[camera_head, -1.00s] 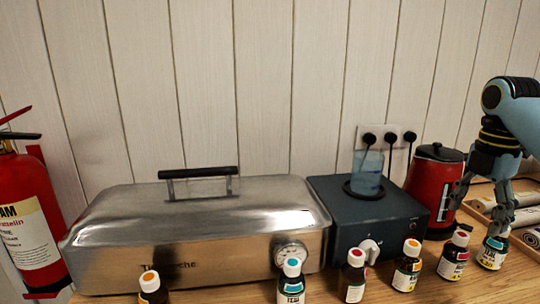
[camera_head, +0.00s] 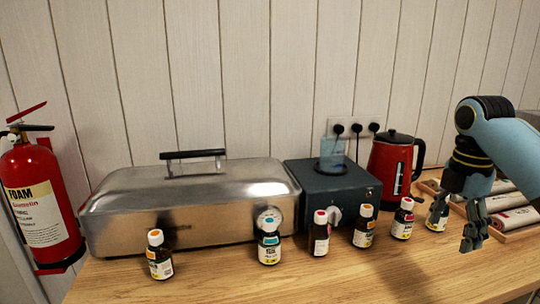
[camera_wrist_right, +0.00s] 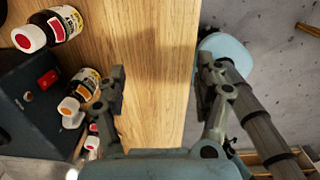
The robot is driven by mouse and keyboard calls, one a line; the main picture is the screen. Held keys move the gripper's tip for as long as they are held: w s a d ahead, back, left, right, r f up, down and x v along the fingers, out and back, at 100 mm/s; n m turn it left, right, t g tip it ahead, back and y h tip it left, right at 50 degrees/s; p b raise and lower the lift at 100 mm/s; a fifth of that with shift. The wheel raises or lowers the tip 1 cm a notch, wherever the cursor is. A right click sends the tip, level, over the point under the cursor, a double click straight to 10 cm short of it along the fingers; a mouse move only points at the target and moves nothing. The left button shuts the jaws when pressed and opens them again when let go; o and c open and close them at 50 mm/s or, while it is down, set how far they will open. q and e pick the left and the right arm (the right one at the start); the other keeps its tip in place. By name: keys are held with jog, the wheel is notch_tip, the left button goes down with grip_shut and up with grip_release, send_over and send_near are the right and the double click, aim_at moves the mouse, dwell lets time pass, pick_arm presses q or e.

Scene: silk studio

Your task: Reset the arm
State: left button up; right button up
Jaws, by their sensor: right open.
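My right gripper (camera_head: 475,232) hangs from the light blue right arm at the right of the head view, fingers pointing down, in front of the rightmost bottle (camera_head: 437,213). In the right wrist view the two fingers of the right gripper (camera_wrist_right: 160,95) stand well apart with only bare wood and floor between them, so it is open and empty. The rightmost bottle is partly hidden behind the fingers in the head view. My left gripper is in neither view.
Several small white-capped bottles, one with an orange cap top (camera_head: 159,255), stand in a row on the wooden table (camera_head: 250,285). Behind them are a steel steamer (camera_head: 190,205), a dark hot plate (camera_head: 335,185) with a blue beaker, and a red kettle (camera_head: 390,165). A fire extinguisher (camera_head: 45,200) stands left. The front table is clear.

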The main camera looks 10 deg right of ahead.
jog(key=s+a+f+m+t, duration=0.2)
jog(key=s+a+f+m, duration=0.65)
jog(key=s, duration=0.55)
jog(key=s+a+r+m+t, duration=0.1)
jog(key=s+a+m, duration=0.2)
jog(key=s+m, duration=0.25)
jog(key=s+a+r+m, duration=0.2)
jog(key=s+a+m, duration=0.15)
jog(key=s, duration=0.35)
jog(key=s+d+f+b, duration=0.1)
jog(key=f+b, duration=0.2)
jog(key=f, duration=0.9)
jog(key=s+d+f+m+g+b, duration=0.1)
jog(key=f+b, duration=0.1)
jog(key=f, duration=1)
jog(key=s+d+f+b, duration=0.1)
jog(key=d+f+b, duration=0.15)
jog(key=f, duration=1.05)
pick_arm(q)
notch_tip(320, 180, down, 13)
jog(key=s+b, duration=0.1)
jog(key=b, duration=0.4)
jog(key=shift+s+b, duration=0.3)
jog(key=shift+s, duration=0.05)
pick_arm(e)
jog(key=s+f+g, duration=0.1)
jog(key=s+f, duration=1.6)
jog(key=f, duration=0.1)
jog(key=shift+s+f, duration=0.3)
jog(key=shift+f, duration=0.1)
